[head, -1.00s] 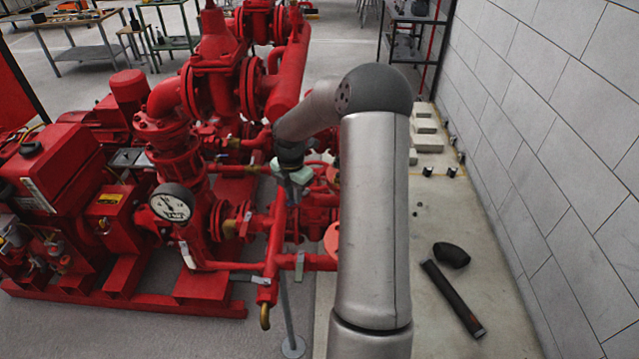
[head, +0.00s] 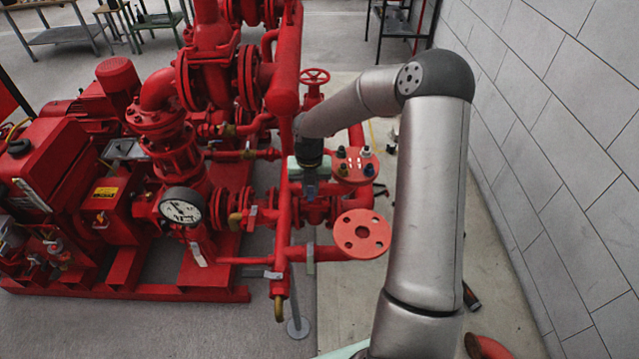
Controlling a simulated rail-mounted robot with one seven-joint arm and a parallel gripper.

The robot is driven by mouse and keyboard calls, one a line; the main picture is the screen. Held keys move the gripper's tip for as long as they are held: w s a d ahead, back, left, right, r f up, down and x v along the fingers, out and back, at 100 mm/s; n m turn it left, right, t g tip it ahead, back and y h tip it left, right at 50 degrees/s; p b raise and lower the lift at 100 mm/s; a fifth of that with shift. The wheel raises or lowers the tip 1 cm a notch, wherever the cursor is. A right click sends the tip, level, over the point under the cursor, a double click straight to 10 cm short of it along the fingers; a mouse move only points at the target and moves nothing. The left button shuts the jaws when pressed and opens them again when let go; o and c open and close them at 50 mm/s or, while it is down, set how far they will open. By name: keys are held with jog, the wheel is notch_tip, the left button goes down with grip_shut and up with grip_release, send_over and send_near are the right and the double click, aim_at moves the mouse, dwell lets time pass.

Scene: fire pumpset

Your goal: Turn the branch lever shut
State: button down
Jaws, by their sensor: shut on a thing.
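My gripper (head: 311,190) points down among the red pipes, just right of the upright red pipe (head: 284,150). Its jaws are shut on a small part that I take to be the branch lever; the fingers and the part are too small and dark to separate. The lever's angle and its valve body cannot be made out behind the gripper.
A red flange with a round opening (head: 362,234) faces up close to my arm. A red handwheel (head: 314,76) stands behind the gripper. A pressure gauge (head: 182,207) is at the left. A block wall (head: 560,150) bounds the right side.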

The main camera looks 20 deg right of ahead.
aim_at(311, 194)
dwell(0.4)
jog(key=c, duration=1.3)
grip_release()
jog(key=shift+c, duration=0.2)
jog(key=shift+r, duration=0.1)
notch_tip(311, 194, up, 17)
jog(key=b, duration=0.1)
jog(key=shift+r, duration=0.15)
jog(key=s+a+m, duration=0.2)
jog(key=s+m, duration=2.8)
jog(key=m, duration=0.2)
jog(key=shift+a+r+m+t, duration=0.25)
jog(key=shift+m+t, duration=0.05)
jog(key=shift+t, duration=0.1)
